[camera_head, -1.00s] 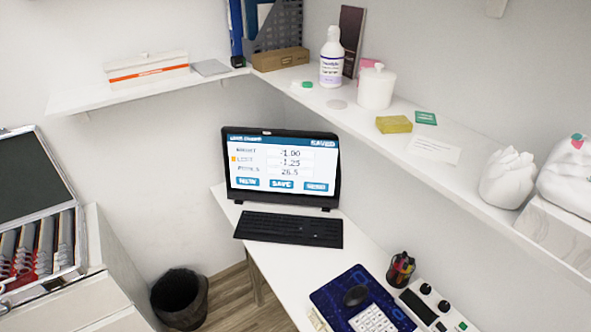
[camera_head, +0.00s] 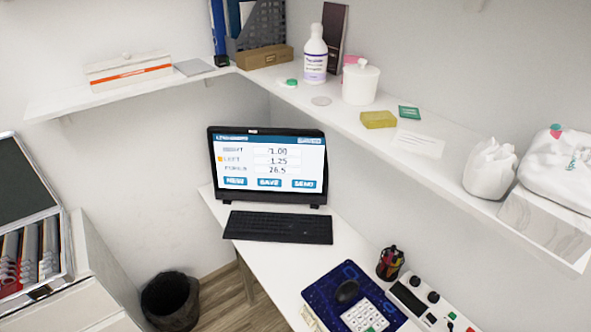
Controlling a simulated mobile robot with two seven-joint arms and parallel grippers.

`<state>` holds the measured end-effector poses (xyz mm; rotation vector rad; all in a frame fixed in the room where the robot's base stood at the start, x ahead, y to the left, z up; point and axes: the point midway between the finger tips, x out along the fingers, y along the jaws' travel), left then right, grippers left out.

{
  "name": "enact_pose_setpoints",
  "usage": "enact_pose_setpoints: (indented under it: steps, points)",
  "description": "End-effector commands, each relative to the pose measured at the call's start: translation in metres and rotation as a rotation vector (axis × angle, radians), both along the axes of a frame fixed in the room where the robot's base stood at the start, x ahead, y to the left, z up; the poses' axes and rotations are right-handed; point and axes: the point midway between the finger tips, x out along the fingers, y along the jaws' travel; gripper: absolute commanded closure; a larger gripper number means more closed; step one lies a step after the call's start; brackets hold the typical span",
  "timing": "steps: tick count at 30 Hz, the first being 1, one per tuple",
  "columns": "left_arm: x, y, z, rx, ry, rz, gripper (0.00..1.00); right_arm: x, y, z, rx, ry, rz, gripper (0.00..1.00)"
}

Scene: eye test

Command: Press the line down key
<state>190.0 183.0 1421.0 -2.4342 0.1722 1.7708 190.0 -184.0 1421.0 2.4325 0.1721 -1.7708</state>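A black monitor (camera_head: 268,165) stands at the back of the white desk. Its screen shows three rows with values that look like -1.00, -1.25 and 26.5. A small orange marker (camera_head: 220,159) sits beside the second row. Blue buttons for new, save and send run along the bottom. A black keyboard (camera_head: 278,227) lies in front of the monitor. A white keypad (camera_head: 364,316) lies on a dark blue mat (camera_head: 322,293), its key labels too small to read. I cannot tell which key is line down. Neither of my grippers is in view.
A pen cup (camera_head: 390,263) and a control box with knobs (camera_head: 411,300) stand to the right. A wall shelf (camera_head: 335,104) with bottles and boxes overhangs the desk. A bin (camera_head: 171,301) stands on the floor.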

Motion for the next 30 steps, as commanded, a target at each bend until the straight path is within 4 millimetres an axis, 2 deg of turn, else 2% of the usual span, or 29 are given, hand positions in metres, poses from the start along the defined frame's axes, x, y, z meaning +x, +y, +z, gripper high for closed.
enact_pose_setpoints:
  steps: [1, 5, 6, 30]
  points:
    - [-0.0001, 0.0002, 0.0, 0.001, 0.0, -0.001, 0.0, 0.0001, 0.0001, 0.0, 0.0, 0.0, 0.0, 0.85]
    - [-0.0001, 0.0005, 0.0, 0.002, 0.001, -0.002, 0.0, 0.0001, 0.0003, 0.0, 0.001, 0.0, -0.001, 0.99]
    - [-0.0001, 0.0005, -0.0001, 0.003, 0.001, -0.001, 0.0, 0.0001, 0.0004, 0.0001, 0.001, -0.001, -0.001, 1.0]
    - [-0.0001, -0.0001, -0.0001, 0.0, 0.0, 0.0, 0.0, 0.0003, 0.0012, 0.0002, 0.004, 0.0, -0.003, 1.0]
